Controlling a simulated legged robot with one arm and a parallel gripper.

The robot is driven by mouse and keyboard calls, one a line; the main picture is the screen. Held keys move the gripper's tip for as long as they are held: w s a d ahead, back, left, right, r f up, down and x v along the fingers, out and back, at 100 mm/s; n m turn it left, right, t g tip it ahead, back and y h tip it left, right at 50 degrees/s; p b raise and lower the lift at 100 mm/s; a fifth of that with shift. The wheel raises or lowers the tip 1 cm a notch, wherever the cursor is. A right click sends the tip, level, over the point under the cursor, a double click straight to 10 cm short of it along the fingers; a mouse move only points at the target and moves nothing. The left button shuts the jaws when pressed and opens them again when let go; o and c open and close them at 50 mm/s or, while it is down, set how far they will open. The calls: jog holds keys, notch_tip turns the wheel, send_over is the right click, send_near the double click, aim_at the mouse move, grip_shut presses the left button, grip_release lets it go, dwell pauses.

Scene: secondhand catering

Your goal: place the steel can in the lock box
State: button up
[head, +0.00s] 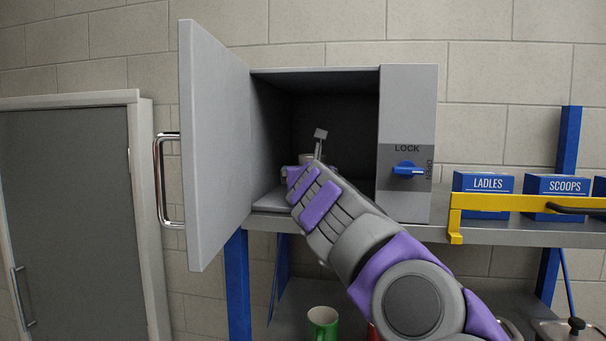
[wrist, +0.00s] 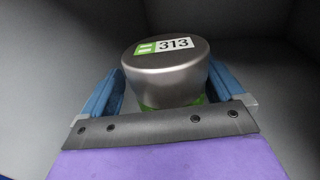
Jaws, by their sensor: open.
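The lock box (head: 408,105) is grey and stands on the shelf with its door (head: 212,140) swung wide open to the left. My gripper (head: 305,160) reaches into the dark compartment. In the wrist view the steel can (wrist: 168,72) is upright, with a green and white label reading 313 on its top and green lower down. My open gripper (wrist: 165,85) has one blue finger on each side of it. The can's base is hidden, so I cannot tell whether it touches the box floor.
Blue boxes marked LADLES (head: 483,190) and SCOOPS (head: 560,192) stand to the right behind a yellow rail (head: 520,203). A green mug (head: 323,322) and a pot (head: 568,332) are on the lower shelf. A grey door (head: 70,220) is at the left.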

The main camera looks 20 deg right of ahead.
jog(key=shift+s+d+f, duration=0.1)
jog(key=shift+d, duration=1)
jog(key=shift+s+d, duration=0.2)
jog(key=shift+s, duration=0.05)
jog(key=s+a+b, duration=0.1)
jog(key=s+a, duration=0.1)
jog(key=s+a+b, duration=0.1)
jog(key=s+a, duration=0.1)
jog(key=s, duration=0.1)
jog(key=s+a, duration=0.2)
jog(key=s, duration=0.1)
jog(key=shift+b, duration=0.4)
jog(key=shift+s+d, duration=0.85)
jog(key=shift+s, duration=0.3)
jog(key=shift+s+d, duration=0.2)
jog(key=shift+d, duration=0.05)
jog(key=shift+a, duration=1.35)
jog(key=shift+d, duration=0.1)
